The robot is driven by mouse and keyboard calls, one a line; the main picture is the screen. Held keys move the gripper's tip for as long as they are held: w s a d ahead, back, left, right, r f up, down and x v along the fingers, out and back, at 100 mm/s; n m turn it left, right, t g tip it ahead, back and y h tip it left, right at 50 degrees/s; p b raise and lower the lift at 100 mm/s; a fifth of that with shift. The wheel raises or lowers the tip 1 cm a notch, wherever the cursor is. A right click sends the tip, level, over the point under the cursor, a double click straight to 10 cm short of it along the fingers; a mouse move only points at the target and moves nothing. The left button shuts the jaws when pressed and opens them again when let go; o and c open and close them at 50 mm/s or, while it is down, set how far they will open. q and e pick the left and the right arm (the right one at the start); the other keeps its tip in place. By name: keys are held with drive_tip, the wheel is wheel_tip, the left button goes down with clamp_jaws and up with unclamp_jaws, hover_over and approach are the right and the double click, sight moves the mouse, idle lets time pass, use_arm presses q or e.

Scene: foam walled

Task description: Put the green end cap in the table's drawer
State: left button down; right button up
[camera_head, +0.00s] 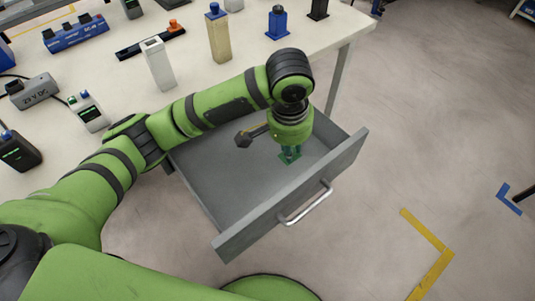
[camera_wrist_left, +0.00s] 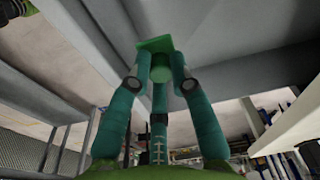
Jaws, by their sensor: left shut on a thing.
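The table's drawer (camera_head: 215,188) is grey and stands pulled open below the table edge, with a metal handle (camera_head: 305,204) on its front. My left gripper (camera_head: 289,151) points down into the drawer, near its right side. In the left wrist view the left gripper (camera_wrist_left: 160,80) is shut on the green end cap (camera_wrist_left: 155,44), a square green plate with a round stem between the fingertips. The end cap also shows in the head view (camera_head: 289,158) against the drawer's inside. I cannot tell whether it touches the drawer floor. My right gripper is not in view.
The white table (camera_head: 205,78) holds several objects, including a tan post with a blue top (camera_head: 219,38), a white post (camera_head: 158,64) and a blue block (camera_head: 277,23). A table leg (camera_head: 338,80) stands behind the drawer.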

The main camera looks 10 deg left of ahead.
use_arm(q)
drive_tip(key=w+a+f, duration=0.1)
drive_tip(key=a+f, duration=0.1)
drive_tip(key=a, duration=0.1)
drive_tip(key=w+a+f, duration=0.2)
drive_tip(key=a, duration=0.1)
drive_tip(key=w+a+f+b, duration=0.1)
drive_tip(key=a+f, duration=0.1)
drive_tip(key=a, duration=0.1)
drive_tip(key=shift+w+a+f, duration=0.15)
drive_tip(key=shift+w+a, duration=0.1)
drive_tip(key=shift+w, duration=0.05)
drive_tip(key=shift+w+a+f, duration=0.1)
drive_tip(key=shift+a+f, duration=0.05)
drive_tip(key=shift+a, duration=0.05)
drive_tip(key=shift+a+f, duration=0.1)
wheel_tip(320, 180, down, 4)
drive_tip(key=shift+r+b, duration=0.1)
drive_tip(key=shift+b, duration=0.2)
drive_tip(key=shift+w, duration=0.1)
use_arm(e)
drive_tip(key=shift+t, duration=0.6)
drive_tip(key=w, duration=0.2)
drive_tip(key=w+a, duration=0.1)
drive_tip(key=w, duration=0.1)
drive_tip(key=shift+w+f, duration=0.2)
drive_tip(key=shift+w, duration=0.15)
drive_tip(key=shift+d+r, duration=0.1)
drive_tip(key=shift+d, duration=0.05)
